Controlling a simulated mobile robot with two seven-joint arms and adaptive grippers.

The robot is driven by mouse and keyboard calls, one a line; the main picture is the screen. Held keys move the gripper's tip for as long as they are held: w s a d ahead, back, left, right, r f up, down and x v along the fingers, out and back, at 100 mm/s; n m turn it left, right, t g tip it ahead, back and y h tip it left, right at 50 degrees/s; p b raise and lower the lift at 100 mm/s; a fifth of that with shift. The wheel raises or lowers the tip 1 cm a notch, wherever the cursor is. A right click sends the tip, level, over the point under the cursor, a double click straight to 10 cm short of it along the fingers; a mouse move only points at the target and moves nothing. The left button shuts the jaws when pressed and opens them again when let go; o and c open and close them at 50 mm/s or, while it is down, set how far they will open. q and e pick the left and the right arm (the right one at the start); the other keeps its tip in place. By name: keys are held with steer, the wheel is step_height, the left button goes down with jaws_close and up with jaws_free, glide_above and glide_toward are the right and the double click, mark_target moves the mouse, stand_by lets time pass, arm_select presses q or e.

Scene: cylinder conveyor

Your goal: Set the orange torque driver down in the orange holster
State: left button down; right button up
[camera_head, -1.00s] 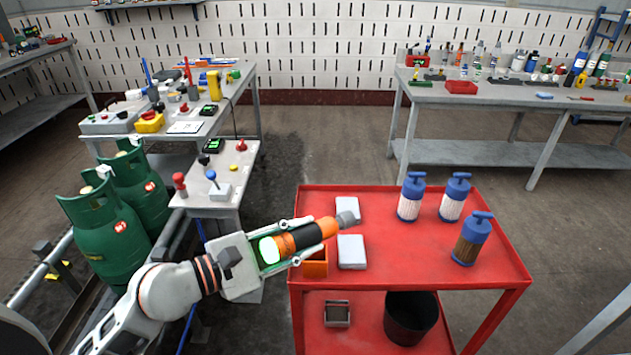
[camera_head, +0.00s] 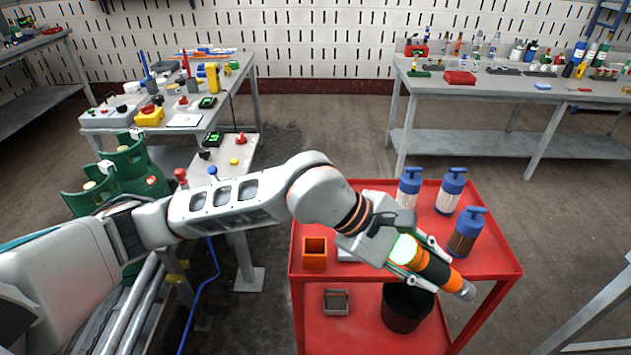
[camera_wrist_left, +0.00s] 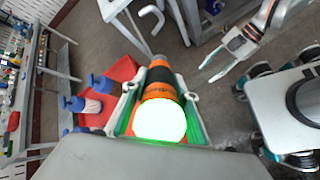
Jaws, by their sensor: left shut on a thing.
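The orange torque driver (camera_head: 437,271) has an orange and black body, a grey tip and a glowing green-white end. My left gripper (camera_head: 430,266) is shut on it and holds it tilted, tip toward the lower right, over the red cart's front right part. The driver also fills the middle of the left wrist view (camera_wrist_left: 160,92). The orange holster (camera_head: 315,254), an open-topped box, stands at the cart's front left, left of the gripper and apart from it; it looks empty. My right gripper (camera_wrist_left: 214,66) shows in the left wrist view, open with nothing between its fingers.
The red cart (camera_head: 345,280) carries blue-topped bottles (camera_head: 467,233) at its right and a white block partly hidden by my arm. A black bin (camera_head: 405,308) and small grey box (camera_head: 336,302) sit on its lower shelf. Green gas cylinders (camera_head: 135,170) stand at left.

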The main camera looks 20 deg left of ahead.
arm_select(q)
steer(key=shift+s+d+f+m+g+y+p, duration=0.25)
steer(key=shift+d+m+g+y, duration=0.1)
steer(key=shift+d+y, duration=0.1)
steer(key=shift+s+d+f+m+g+y+p, duration=0.15)
steer(key=shift+s+d+m+g+y, duration=0.1)
steer(key=shift+d+g+y, duration=0.15)
steer(key=shift+w+a+f+m+y+p, duration=0.15)
steer(key=shift+a+f+y+p, duration=0.15)
steer(key=shift+f+y, duration=0.3)
steer(key=shift+s+a+f+m+y+p, duration=0.15)
steer(key=shift+a+f+y, duration=0.15)
steer(key=shift+f+y, duration=0.2)
steer(key=w+a+r+n+y+p, duration=0.1)
steer(key=w+a, duration=0.5)
steer(key=a, duration=0.6)
steer(key=w+a+r+n+y+p, duration=0.2)
steer(key=w+a, duration=0.5)
steer(key=a, duration=0.5)
step_height(320, 180, up, 2)
steer(key=n+y, duration=0.1)
steer(key=y, duration=0.2)
steer(key=shift+w+r+g, duration=0.15)
steer(key=shift+g, duration=0.2)
arm_select(e)
steer(key=r, duration=0.2)
steer(key=d+r, duration=0.1)
steer(key=shift+s+r, duration=0.2)
steer(key=shift+s, duration=0.1)
